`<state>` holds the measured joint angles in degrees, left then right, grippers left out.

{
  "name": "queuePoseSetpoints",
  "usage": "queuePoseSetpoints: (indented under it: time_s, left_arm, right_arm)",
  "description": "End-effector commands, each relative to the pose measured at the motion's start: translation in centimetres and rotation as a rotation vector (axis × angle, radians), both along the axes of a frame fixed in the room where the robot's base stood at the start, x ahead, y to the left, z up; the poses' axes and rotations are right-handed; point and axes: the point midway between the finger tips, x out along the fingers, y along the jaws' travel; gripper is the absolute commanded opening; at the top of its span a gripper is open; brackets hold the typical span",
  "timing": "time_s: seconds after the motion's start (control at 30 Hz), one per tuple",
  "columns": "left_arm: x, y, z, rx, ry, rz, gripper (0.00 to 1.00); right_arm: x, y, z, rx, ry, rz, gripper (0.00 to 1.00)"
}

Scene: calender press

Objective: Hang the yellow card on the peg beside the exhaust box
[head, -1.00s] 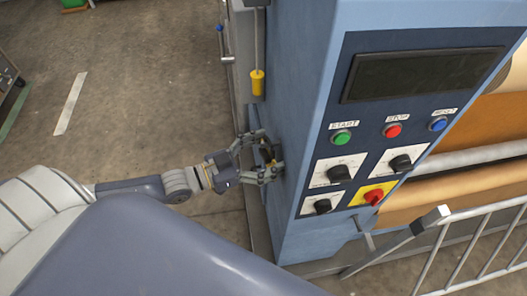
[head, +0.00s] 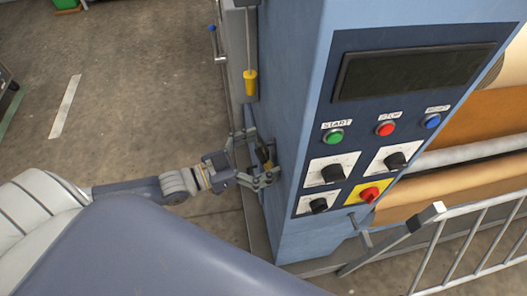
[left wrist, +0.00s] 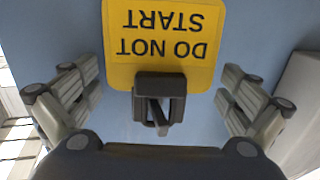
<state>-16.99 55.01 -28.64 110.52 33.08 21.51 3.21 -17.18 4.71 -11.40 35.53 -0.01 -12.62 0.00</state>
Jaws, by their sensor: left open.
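The yellow card (left wrist: 165,20), printed DO NOT START, shows upside down in the left wrist view, flat in front of the blue cabinet side. A dark clip-like part (left wrist: 160,88) sits at its near edge, between my fingers. My left gripper (head: 262,160) is open, at the left side of the blue cabinet (head: 295,100). Its fingers stand apart on both sides of the dark part, with visible gaps. In the head view the fingers mostly hide the card. I cannot make out the peg or the exhaust box for certain. My right gripper is not in view.
A control panel with a green START button (head: 333,137), a red button (head: 385,129) and knobs faces right. A yellow pendant handle (head: 250,82) hangs above my gripper. A metal railing (head: 470,240) stands at lower right. The floor at left is largely clear.

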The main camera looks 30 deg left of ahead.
Motion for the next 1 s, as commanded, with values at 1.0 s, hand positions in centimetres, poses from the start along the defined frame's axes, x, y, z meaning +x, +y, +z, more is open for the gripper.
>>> queuePoseSetpoints:
  time_s: [1.0]
  left_arm:
    - [-8.5,6.5,0.3,0.001,0.003,-0.001,1.00]
  right_arm:
    - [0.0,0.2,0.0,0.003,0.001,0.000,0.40]
